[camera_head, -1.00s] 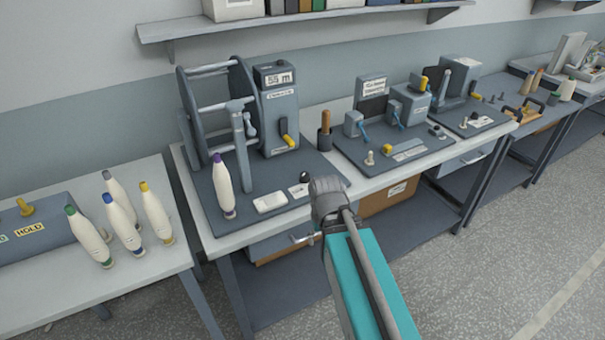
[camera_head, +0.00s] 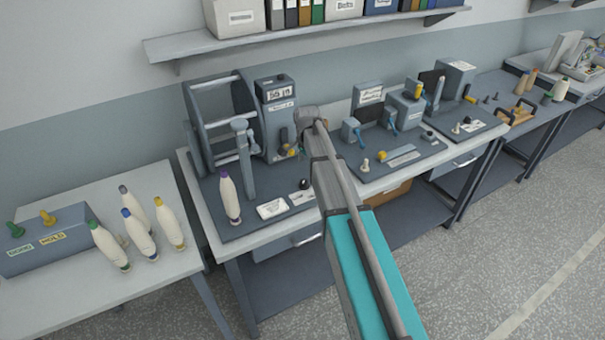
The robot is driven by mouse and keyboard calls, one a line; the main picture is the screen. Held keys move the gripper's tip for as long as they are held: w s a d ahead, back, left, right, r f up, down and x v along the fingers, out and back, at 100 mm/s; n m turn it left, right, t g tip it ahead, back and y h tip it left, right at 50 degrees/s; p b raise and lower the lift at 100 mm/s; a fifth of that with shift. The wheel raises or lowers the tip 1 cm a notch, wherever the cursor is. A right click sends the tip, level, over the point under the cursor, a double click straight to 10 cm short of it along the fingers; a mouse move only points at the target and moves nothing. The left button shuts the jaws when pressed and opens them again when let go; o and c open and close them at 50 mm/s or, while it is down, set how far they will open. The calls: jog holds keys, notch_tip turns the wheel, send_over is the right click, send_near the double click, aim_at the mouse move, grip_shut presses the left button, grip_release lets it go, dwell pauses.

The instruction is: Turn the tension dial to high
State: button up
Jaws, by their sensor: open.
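A grey winding machine (camera_head: 276,118) with a number display stands on the middle table, left of my arm. A small black knob (camera_head: 304,184) sits on its base plate beside a white label (camera_head: 301,197). It looks like the tension dial, but its setting and lettering are too small to read. The end of my arm, with my gripper (camera_head: 302,143), is in front of the machine's right side, above and behind the black knob in the picture. The gripper is open and looks empty. Its fingertips are mostly hidden or too small to make out.
A purple-tipped bobbin (camera_head: 229,198) stands on the base plate, left of the knob. A yellow-ended lever (camera_head: 288,152) is close to my gripper. Several bobbins stand on the left table beside a grey box (camera_head: 48,240). More devices stand to the right. A shelf (camera_head: 310,33) hangs above.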

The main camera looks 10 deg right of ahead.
aim_at(304, 181)
jog(key=w, duration=0.1)
jog(key=w+r+m, duration=0.1)
jog(key=w+r+m+p, duration=0.1)
jog(key=w, duration=0.1)
jog(key=shift+f, duration=0.2)
notch_tip(304, 181, down, 14)
jog(key=b, duration=1.3)
jog(key=shift+r+b, duration=0.25)
jog(key=shift+b, duration=0.1)
dwell(0.4)
grip_shut()
jog(key=shift+s+a, duration=0.1)
jog(key=shift+a, duration=0.1)
jog(key=shift+d, duration=0.1)
